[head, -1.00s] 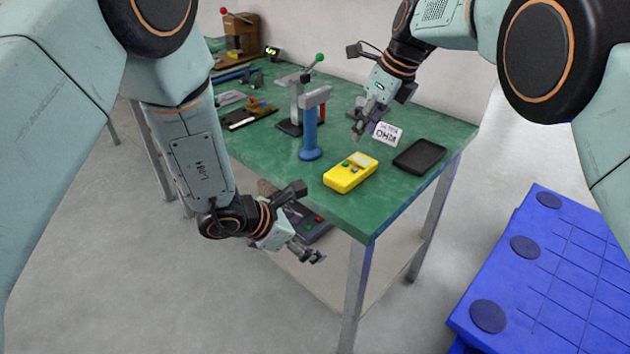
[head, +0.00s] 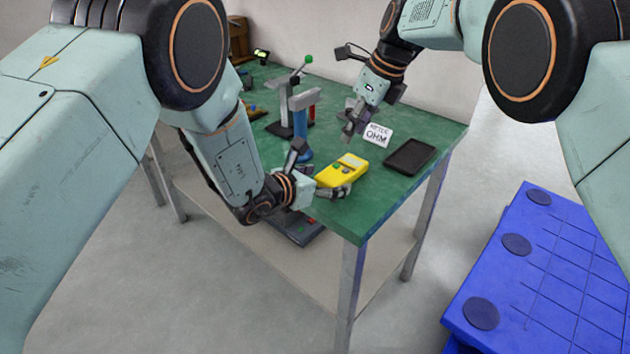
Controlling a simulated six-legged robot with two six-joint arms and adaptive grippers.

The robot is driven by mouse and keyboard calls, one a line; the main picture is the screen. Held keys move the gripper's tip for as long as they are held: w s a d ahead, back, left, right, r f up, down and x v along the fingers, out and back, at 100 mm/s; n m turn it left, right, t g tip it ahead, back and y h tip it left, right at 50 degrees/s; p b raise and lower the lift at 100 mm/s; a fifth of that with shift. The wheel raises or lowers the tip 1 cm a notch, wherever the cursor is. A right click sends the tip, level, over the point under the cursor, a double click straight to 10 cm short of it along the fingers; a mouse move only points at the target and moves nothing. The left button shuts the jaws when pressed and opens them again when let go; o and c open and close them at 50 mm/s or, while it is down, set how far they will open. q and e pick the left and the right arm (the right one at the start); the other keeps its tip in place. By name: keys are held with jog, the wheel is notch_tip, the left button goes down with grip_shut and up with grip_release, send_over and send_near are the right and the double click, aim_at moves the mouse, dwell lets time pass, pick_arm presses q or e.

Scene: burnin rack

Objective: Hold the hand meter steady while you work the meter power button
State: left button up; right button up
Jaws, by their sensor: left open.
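The yellow hand meter (head: 343,168) lies on the green table near its front corner. It has small dark and coloured marks on top; which one is the power button is too small to tell. My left gripper (head: 337,190) is open at the meter's near side, its fingers covering part of the near edge. I cannot tell whether they touch it. My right gripper (head: 348,131) hangs above the table behind the meter, pointing down. Whether its fingers are open or shut is unclear.
A white card reading METER OHM (head: 378,135) is beside the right gripper. A black tray (head: 409,157) lies right of the meter. A blue post stand (head: 301,128) stands to the left. A dark box (head: 298,229) is on the lower shelf.

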pick_arm(q)
jog(key=shift+w+d+f, duration=0.2)
jog(key=shift+w+d, duration=0.2)
jog(key=shift+w, duration=0.05)
jog(key=c, duration=1.4)
dwell(0.4)
pick_arm(e)
grip_shut()
dwell(0.5)
jog(key=shift+r, duration=0.15)
dwell(0.8)
